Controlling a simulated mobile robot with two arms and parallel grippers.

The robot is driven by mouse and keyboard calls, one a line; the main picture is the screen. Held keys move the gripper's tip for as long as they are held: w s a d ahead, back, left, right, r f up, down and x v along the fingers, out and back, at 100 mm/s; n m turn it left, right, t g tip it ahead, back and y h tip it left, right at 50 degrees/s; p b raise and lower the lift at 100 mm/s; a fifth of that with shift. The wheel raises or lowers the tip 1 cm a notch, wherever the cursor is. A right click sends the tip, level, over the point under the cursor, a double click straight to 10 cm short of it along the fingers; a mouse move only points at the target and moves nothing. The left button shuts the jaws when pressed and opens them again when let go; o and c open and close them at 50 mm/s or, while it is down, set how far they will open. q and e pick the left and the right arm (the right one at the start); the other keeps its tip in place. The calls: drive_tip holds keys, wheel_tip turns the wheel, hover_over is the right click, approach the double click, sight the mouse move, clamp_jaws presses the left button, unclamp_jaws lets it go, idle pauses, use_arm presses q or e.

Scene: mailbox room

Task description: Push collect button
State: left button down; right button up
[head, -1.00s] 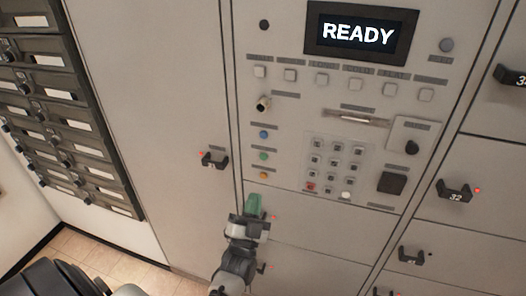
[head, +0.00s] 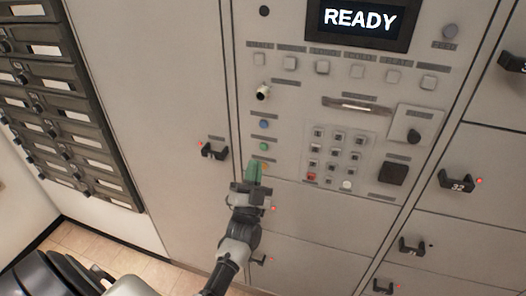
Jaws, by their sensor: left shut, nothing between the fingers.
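The control panel (head: 300,110) is a light grey face with a display (head: 360,19) that reads READY. Below the display is a row of several square pale buttons (head: 322,67) with small labels above them. The labels are too small to read, so I cannot tell which button is the collect button. My right gripper is not in view.
A keypad (head: 337,154) with a red key sits right of my gripper. Locker doors with black handles (head: 457,181) flank the panel. Dark mailboxes (head: 60,100) stand at the left.

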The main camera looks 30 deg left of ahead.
sight(264, 146)
use_arm(q)
drive_tip(key=w+b, duration=0.1)
drive_tip(key=w, duration=0.1)
drive_tip(key=w+a, duration=0.1)
drive_tip(key=w, duration=0.1)
drive_tip(key=shift+w+b, duration=0.2)
drive_tip(key=shift+b, duration=0.2)
idle(1.4)
drive_tip(key=shift+w, duration=0.1)
drive_tip(key=shift+w+a, duration=0.1)
drive_tip(key=shift+w, duration=0.2)
idle(0.3)
drive_tip(key=shift+w+a+b, duration=0.1)
drive_tip(key=shift+w+b, duration=0.25)
drive_tip(key=shift+b, duration=0.15)
idle(0.4)
drive_tip(key=shift+s, duration=0.1)
drive_tip(key=shift+s+d+p, duration=0.2)
drive_tip(key=shift+s+p, duration=0.25)
drive_tip(key=shift+s, duration=0.25)
drive_tip(key=shift+s, duration=0.1)
